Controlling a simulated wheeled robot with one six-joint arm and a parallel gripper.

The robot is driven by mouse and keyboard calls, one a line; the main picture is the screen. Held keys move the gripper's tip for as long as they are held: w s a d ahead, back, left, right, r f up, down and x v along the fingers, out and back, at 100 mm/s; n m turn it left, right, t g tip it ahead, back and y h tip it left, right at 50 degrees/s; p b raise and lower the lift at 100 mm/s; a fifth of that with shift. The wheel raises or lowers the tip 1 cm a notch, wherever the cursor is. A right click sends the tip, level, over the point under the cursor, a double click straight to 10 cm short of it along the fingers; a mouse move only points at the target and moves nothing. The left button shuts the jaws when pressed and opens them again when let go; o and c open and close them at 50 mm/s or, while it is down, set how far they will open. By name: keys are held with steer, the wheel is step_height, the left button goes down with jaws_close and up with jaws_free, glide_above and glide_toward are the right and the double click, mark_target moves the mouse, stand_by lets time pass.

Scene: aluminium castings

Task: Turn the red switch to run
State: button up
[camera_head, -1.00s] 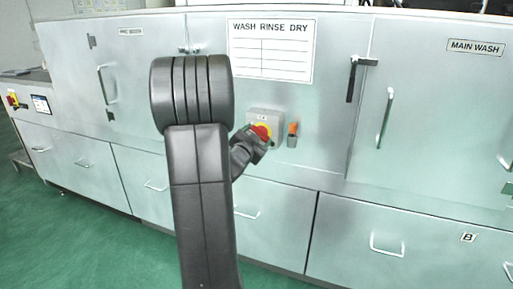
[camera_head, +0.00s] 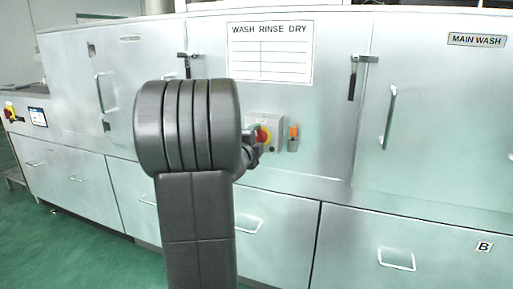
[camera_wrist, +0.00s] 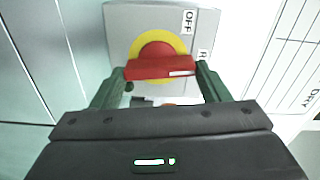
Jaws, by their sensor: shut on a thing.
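The red switch (camera_wrist: 160,67) is a bar handle on a round yellow plate, mounted on a grey box (camera_wrist: 120,18). In the wrist view the bar lies nearly level, with a white mark towards its right end. My gripper (camera_wrist: 161,72) has its two green fingers at the bar's two ends, shut on it. An "OFF" label (camera_wrist: 187,21) is above right of the bar. A second label (camera_wrist: 203,54) shows only an "R"; the right finger hides the rest. In the head view the switch (camera_head: 264,135) is partly covered by my arm and gripper.
An orange-topped fitting (camera_head: 293,137) is just right of the switch box. A "WASH RINSE DRY" chart (camera_head: 271,53) hangs above. Door latches (camera_head: 353,78) and handles (camera_head: 390,117) stick out on the steel cabinet. The green floor (camera_head: 75,245) in front is clear.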

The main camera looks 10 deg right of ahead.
steer(key=shift+f+m+b, duration=0.1)
steer(key=shift+m+b, duration=0.25)
steer(key=shift+m, duration=0.35)
steer(key=o, duration=1)
steer(key=v, duration=1.4)
steer(key=shift+p, duration=0.4)
steer(key=shift+w+d, duration=0.1)
